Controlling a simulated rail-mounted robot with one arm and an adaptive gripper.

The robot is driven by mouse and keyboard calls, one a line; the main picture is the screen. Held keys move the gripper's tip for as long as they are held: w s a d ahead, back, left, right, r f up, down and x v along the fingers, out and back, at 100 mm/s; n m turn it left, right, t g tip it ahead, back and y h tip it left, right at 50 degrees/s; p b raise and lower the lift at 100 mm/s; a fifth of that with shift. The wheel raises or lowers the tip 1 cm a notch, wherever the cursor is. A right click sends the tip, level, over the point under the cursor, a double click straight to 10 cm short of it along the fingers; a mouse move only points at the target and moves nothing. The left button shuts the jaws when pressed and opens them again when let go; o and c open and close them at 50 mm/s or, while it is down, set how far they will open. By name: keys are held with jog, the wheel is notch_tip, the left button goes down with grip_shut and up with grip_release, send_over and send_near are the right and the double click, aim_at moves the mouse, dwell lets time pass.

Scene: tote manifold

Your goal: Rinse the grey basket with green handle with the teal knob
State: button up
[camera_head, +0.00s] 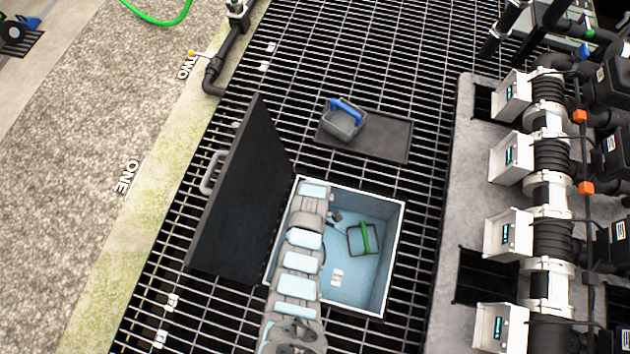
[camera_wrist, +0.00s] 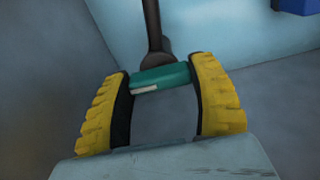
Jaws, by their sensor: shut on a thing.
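The grey basket with green handle (camera_head: 350,240) sits inside the open tote (camera_head: 396,250), its green handle (camera_head: 366,238) standing up across it. The arm reaches down into the tote, to the left of the basket. In the wrist view, my gripper (camera_wrist: 163,78) has its yellow-backed fingers shut on the teal knob (camera_wrist: 170,75). The knob sits at the end of a dark stem (camera_wrist: 152,28). In the head view I cannot make out the knob, and my arm hides part of the tote's left side. The basket is not seen in the wrist view.
The tote's dark lid (camera_head: 245,200) stands open on the left. A grey basket with blue handle (camera_head: 342,122) stands on a dark tray (camera_head: 385,137) on the grating behind. Pipes with white boxes (camera_head: 512,150) line the right. A blue block (camera_wrist: 296,6) shows in the wrist view.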

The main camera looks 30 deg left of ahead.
jog(key=m+p, duration=0.2)
jog(key=shift+r+m+p, duration=0.3)
jog(key=shift+p, duration=0.05)
jog(key=m+p, duration=0.1)
jog(key=m, duration=0.4)
jog(key=shift+f+p, duration=0.2)
jog(key=shift+p, duration=0.1)
jog(key=m, duration=0.5)
jog(key=shift+f, duration=0.1)
jog(key=m, duration=0.4)
jog(key=shift+m, duration=0.6)
jog(key=o, duration=1.2)
